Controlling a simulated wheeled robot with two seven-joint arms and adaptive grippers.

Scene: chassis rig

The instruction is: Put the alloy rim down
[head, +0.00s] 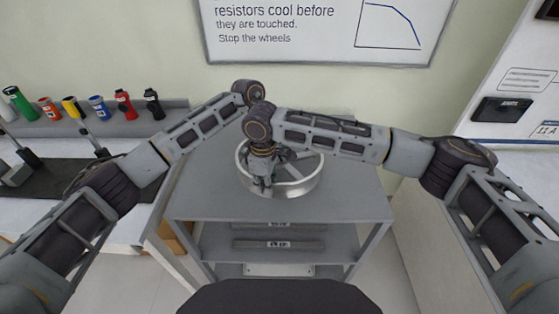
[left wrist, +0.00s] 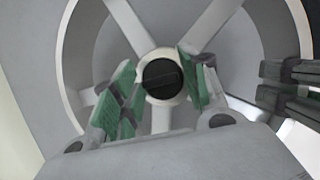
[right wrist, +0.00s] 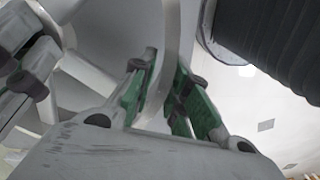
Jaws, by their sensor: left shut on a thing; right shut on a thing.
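The alloy rim (head: 308,184) is a silver spoked wheel, lying roughly flat at the top of a grey shelf unit (head: 350,203). I cannot tell whether it touches the top. My right gripper (head: 262,187) points down at the rim's near left side; in the right wrist view its green-padded fingers (right wrist: 160,92) are shut on the rim's edge. My left gripper is mostly hidden behind the right arm in the head view.
My two arms cross close together above the rim. A bench at left holds several coloured bottles (head: 97,107) on a raised ledge. Lower shelves (head: 280,243) sit under the top. A sign (head: 320,30) hangs on the wall behind. Bare top shows right of the rim.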

